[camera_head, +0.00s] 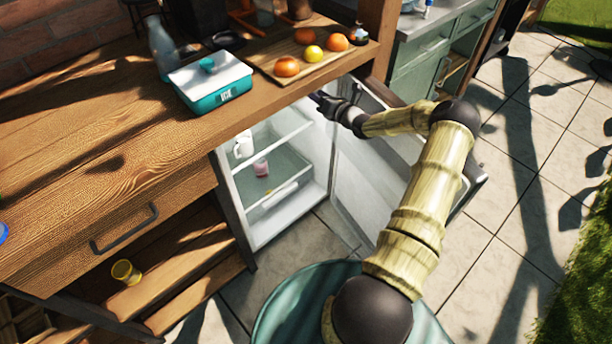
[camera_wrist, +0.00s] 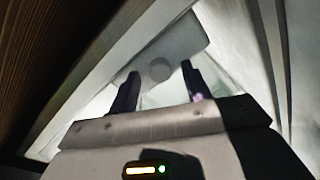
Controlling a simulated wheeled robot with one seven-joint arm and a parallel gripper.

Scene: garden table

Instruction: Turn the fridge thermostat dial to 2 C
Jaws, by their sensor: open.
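The small fridge (camera_head: 318,196) stands open under the wooden counter, its door (camera_head: 352,185) swung out to the right. In the wrist view a round grey dial (camera_wrist: 160,69) sits on a pale housing (camera_wrist: 182,42) inside the fridge; its markings are too small and blurred to read. My gripper (camera_wrist: 158,73) is open, one dark finger to each side of the dial in that view. Whether the fingers touch it or stop short of it, I cannot tell. In the head view my gripper (camera_head: 322,100) reaches into the fridge's upper part below the counter edge, and the dial is hidden.
The wooden counter (camera_head: 95,165) overhangs the fridge and carries a teal and white box (camera_head: 211,84) and a board with fruit. A white item (camera_head: 243,146) and a pink cup (camera_head: 261,167) stand inside the fridge. Paved floor is clear to the right.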

